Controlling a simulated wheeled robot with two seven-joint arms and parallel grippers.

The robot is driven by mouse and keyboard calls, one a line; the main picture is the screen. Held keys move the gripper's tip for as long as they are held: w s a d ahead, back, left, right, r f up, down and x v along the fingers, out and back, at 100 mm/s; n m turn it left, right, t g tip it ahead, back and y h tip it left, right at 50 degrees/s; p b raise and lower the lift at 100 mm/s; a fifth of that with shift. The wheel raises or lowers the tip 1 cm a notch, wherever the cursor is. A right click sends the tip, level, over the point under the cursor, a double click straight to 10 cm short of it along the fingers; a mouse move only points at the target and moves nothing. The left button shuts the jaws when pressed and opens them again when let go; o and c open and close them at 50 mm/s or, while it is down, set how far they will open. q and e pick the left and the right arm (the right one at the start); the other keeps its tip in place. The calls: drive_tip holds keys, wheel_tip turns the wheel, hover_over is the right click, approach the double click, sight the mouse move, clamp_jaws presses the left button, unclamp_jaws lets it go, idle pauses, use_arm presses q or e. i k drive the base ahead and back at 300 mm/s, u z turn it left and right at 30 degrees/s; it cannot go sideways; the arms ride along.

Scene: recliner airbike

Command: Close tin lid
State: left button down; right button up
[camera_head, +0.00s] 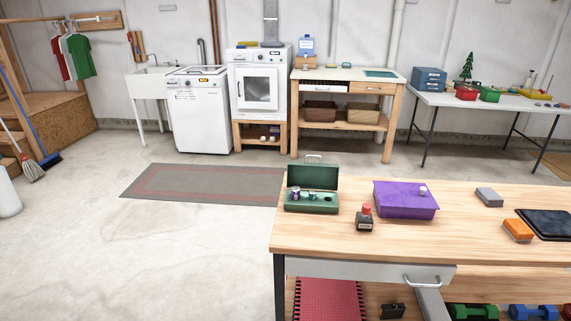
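A dark green tin (311,207) stands at the far left corner of the wooden workbench. Its lid (313,177) is open and stands roughly upright at the back, with a handle on top. Several small items, like spools, show inside the tin. Neither of my grippers is in view.
On the workbench (300,241) are a small dark bottle with a red top (365,218), a purple box (404,200), a grey block (489,197), an orange block (517,231) and a dark tray (550,223). The concrete floor (150,250) left of the bench is mostly clear, with a rug (200,182).

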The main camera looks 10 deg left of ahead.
sight(312, 176)
drive_tip(key=u, duration=1.35)
drive_tip(key=i, duration=2.6)
drive_tip(key=z, duration=3.25)
drive_tip(key=i, duration=0.5)
